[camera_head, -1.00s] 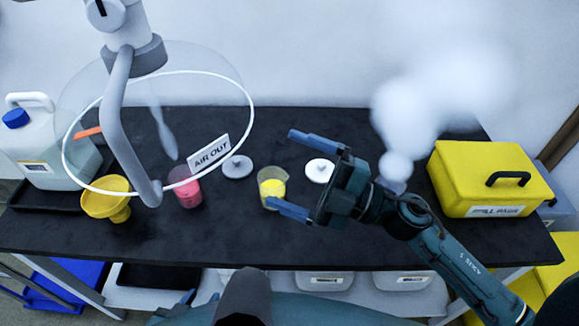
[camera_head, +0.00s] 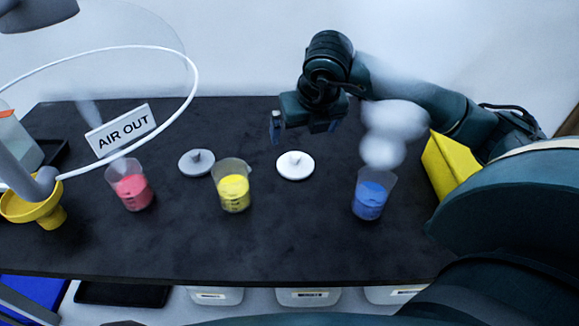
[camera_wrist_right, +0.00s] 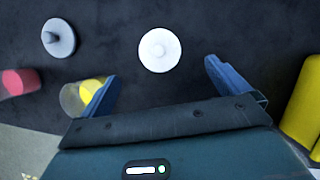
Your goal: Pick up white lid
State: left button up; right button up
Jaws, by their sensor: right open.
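The white lid (camera_head: 295,165), a round disc with a small knob, lies flat on the black tabletop. My right gripper (camera_head: 305,128) is open and empty, fingers pointing down, above and just behind the lid in the head view. In the right wrist view, the white lid (camera_wrist_right: 160,49) shows whole, ahead of the gap between the two blue fingers (camera_wrist_right: 162,82), apart from both. A grey lid (camera_head: 197,162) lies to its left, and it also shows in the right wrist view (camera_wrist_right: 58,38). My left gripper is not in view.
A yellow-filled beaker (camera_head: 232,186) stands front left of the white lid. A pink beaker (camera_head: 131,187) is farther left; a steaming blue beaker (camera_head: 369,195) is at right. A yellow case (camera_head: 447,168), yellow funnel (camera_head: 40,208) and AIR OUT sign (camera_head: 121,130) flank the table.

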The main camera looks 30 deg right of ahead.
aim_at(295, 154)
jog(key=x, duration=1.1)
jog(key=shift+w+a+f, duration=0.1)
jog(key=shift+a+f, duration=0.1)
jog(key=shift+f, duration=0.2)
jog(key=shift+c, duration=0.6)
jog(key=c, duration=0.8)
jog(key=shift+r, duration=0.1)
jog(key=shift+c, duration=0.2)
